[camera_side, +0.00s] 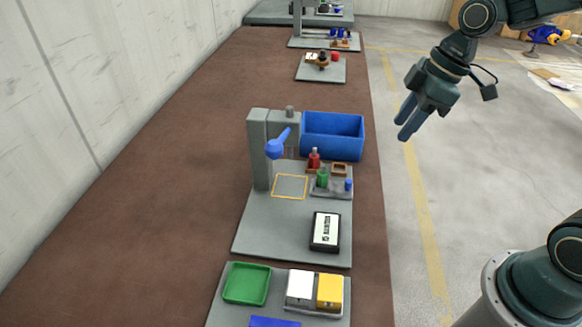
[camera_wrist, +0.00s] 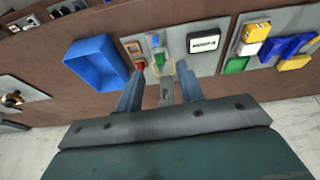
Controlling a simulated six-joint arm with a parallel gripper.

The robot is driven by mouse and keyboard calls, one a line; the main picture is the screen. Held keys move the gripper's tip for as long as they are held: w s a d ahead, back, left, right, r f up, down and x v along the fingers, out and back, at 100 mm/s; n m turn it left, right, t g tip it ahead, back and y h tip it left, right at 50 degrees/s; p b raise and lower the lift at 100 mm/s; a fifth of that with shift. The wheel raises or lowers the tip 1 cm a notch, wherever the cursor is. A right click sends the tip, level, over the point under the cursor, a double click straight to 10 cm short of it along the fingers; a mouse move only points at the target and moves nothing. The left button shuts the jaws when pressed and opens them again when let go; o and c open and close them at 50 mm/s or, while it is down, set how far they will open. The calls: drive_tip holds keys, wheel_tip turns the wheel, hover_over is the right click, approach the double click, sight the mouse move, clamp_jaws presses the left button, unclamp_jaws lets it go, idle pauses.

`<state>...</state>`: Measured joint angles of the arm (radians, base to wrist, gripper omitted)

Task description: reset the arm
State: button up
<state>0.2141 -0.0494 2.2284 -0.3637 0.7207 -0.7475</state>
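My gripper (camera_side: 402,128) hangs in the air to the right of the brown bench, over the grey floor and clear of everything. In the wrist view its two fingers (camera_wrist: 159,90) are spread apart with nothing held between them. A grey press (camera_side: 259,150) with a blue lever (camera_side: 277,146) stands on a grey plate (camera_side: 270,235). Beside it a small grey tray holds a red piece (camera_side: 314,158), a green piece (camera_side: 322,178) and a small blue piece (camera_side: 348,185). A yellow-outlined square (camera_side: 290,187) lies before the press.
A blue bin (camera_side: 332,136) stands behind the tray. A black-and-white labelled box (camera_side: 325,231) lies near the plate's front. Nearer are a green tray (camera_side: 246,284), a white block (camera_side: 299,287) and a yellow block (camera_side: 329,291). More stations stand farther back. The floor right of the bench is open.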

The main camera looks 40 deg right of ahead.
drive_tip(key=s+r+m+t+h, duration=0.1)
drive_tip(key=s+r+m, duration=0.2)
drive_tip(key=s, duration=0.4)
drive_tip(key=s+r+m+t+h, duration=0.1)
drive_tip(key=s+r+m, duration=0.1)
drive_tip(key=s+m, duration=0.4)
drive_tip(key=shift+s+d+r+t+h, duration=0.3)
drive_tip(key=shift+s+r, duration=0.1)
drive_tip(key=shift+s, duration=0.7)
